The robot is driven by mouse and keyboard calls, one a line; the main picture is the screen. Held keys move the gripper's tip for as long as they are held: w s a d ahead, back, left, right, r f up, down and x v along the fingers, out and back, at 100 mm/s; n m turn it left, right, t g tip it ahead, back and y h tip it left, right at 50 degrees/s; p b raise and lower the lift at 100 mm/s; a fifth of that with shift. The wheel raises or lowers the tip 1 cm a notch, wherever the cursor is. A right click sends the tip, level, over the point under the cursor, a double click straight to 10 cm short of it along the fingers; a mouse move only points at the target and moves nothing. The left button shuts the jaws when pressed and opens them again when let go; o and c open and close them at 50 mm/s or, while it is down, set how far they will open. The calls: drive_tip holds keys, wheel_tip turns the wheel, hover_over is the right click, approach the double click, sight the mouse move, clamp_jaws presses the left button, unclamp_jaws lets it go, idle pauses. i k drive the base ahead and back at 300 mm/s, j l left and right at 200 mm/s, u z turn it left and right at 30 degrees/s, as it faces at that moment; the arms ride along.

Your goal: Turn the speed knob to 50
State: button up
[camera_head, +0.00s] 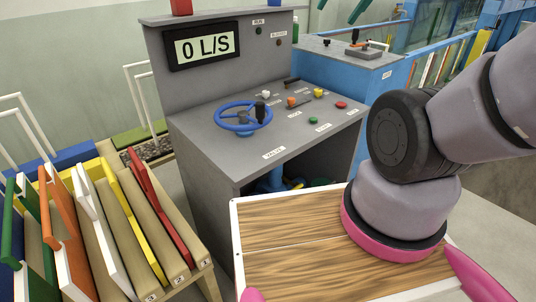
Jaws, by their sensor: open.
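The grey control console (205,152) stands in the middle, with a display (203,47) reading "0 L/S". On its sloped top are a white knob-like control (266,94), an orange one (292,101), a yellow one (318,93) and a black part (291,83). Their small labels are too blurred to read, so I cannot tell which is the speed knob, nor its setting. A red button (341,104) and a green button (313,120) sit nearer the right and front. My gripper is out of view; only the lower arm shows at right.
A blue handwheel (243,116) with a dark handle rises from the console's left side, behind a "VALVE" label. A rack of coloured panels (135,225) stands at front left. A blue cabinet (345,72) and flume railing (440,62) are behind right.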

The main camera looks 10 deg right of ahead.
sight(266, 93)
drive_tip(key=i+l+u, duration=0.15)
drive_tip(key=l, duration=0.2)
drive_tip(key=i+l+u, duration=0.1)
drive_tip(key=l, duration=0.25)
drive_tip(key=i+l+u, duration=0.15)
drive_tip(key=i+l, duration=0.15)
drive_tip(key=l, duration=0.1)
